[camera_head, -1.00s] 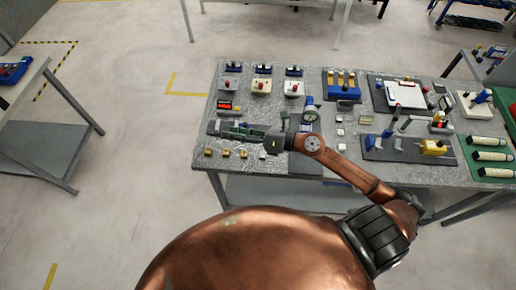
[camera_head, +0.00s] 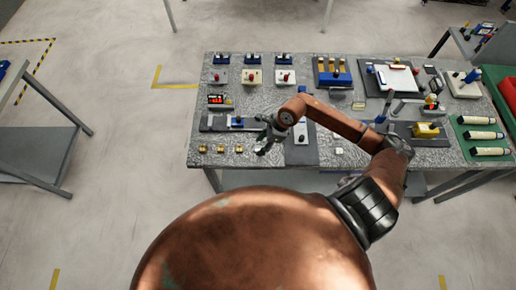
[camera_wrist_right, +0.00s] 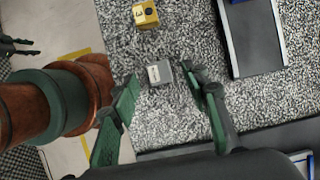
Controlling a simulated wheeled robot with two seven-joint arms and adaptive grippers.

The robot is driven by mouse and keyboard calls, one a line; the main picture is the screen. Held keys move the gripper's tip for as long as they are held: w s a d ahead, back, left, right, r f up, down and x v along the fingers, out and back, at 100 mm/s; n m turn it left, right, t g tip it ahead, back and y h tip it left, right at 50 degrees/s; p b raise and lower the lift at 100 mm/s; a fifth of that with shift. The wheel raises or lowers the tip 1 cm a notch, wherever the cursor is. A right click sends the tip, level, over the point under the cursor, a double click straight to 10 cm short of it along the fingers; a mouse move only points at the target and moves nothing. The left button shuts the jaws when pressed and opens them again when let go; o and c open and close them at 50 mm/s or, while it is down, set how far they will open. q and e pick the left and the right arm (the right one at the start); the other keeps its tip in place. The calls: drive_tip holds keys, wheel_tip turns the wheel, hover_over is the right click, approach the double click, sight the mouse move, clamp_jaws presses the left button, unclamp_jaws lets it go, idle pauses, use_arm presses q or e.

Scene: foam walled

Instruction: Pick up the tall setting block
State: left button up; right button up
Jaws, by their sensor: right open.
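A small grey block (camera_wrist_right: 160,73) with a pale label stands on the speckled table top in the right wrist view, and I take it as the setting block. It lies just beyond and between the two green-padded fingers of my right gripper (camera_wrist_right: 168,100), which is open and empty. In the head view my right gripper (camera_head: 263,143) is low near the table's front edge, right of a row of brass blocks (camera_head: 220,149). I cannot make out the grey block there.
A brass block (camera_wrist_right: 145,15) marked 3 lies beyond the grey block. A dark grey channel-like plate (camera_wrist_right: 252,40) is to its right. In the head view a rail fixture (camera_head: 215,123) lies behind the brass blocks. A small pale block (camera_head: 338,151) sits further right.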

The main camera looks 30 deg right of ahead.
sight(258, 150)
drive_tip(key=shift+x, duration=1.2)
drive_tip(key=shift+s, duration=0.1)
drive_tip(key=shift+c, duration=0.7)
clamp_jaws()
